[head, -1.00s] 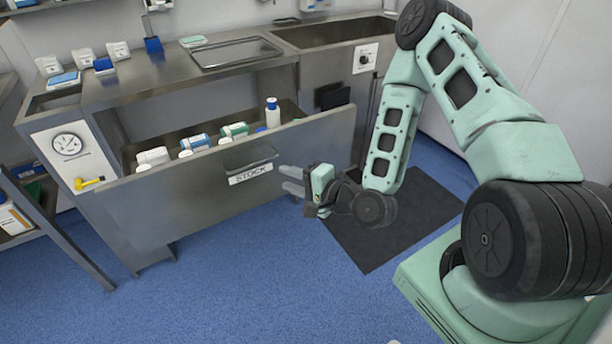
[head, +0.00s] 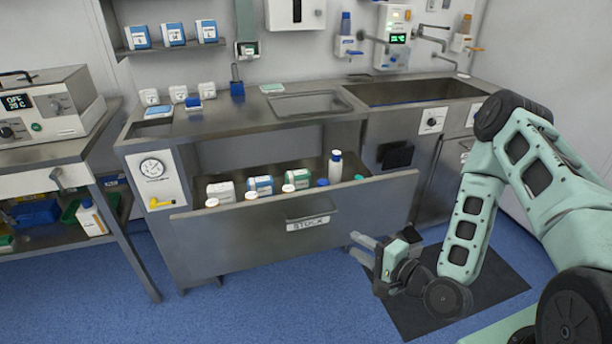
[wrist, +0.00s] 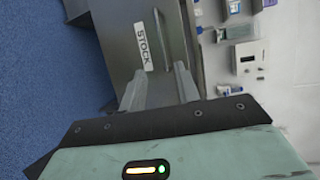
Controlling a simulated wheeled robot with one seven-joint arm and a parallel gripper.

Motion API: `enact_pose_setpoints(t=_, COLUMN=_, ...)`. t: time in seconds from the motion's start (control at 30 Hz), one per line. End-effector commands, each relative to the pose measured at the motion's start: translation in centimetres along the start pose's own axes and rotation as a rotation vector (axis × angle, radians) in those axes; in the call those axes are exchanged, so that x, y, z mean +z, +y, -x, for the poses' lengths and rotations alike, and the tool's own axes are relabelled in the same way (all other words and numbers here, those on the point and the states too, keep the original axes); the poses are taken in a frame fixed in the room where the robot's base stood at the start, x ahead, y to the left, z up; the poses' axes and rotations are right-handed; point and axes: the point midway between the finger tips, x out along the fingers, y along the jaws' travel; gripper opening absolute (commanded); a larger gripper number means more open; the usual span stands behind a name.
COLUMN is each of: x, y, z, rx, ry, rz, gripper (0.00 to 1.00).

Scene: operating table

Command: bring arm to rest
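My gripper (head: 362,248) is at the end of my folded arm, right of and in front of the open drawer labelled STOCK (head: 245,240). In the head view its two grey fingers are apart with nothing between them. In the wrist view the gripper (wrist: 160,92) also shows spread, empty fingers, with the STOCK label (wrist: 143,46) and the drawer handle (wrist: 170,40) beyond them. The gripper appears clear of the drawer front.
A steel counter (head: 225,118) with a sink (head: 410,92) stands behind. A side table (head: 50,152) is at left. Blue floor (head: 270,300) in front is open; a dark mat (head: 490,290) lies under my arm.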

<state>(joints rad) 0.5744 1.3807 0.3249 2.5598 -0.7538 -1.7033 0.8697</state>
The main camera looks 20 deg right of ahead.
Motion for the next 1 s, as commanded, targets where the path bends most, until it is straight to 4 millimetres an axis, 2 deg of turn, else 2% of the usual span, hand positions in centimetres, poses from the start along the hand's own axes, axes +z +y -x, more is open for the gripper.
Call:
enact_pose_setpoints(t=0.13, x=0.3, y=-0.1, z=-0.3, rx=0.016, ry=-0.022, rz=0.031, gripper=0.32)
enact_pose_setpoints(t=0.23, x=1.5, y=-0.3, z=-1.3, rx=0.080, ry=-0.096, rz=0.141, gripper=0.32)
enact_pose_setpoints(t=0.4, x=4.4, y=-0.6, z=-2.9, rx=0.262, ry=-0.289, rz=0.456, gripper=0.32)
enact_pose_setpoints(t=0.57, x=6.8, y=-1.4, z=-3.0, rx=0.436, ry=-0.456, rz=0.747, gripper=0.32)
enact_pose_setpoints(t=0.77, x=9.7, y=-4.1, z=-1.3, rx=0.625, ry=-0.635, rz=1.056, gripper=0.32)
enact_pose_setpoints(t=0.87, x=11.3, y=-6.0, z=0.4, rx=0.707, ry=-0.721, rz=1.185, gripper=0.32)
enact_pose_setpoints(t=1.0, x=13.9, y=-8.8, z=3.8, rx=0.806, ry=-0.846, rz=1.332, gripper=0.32)
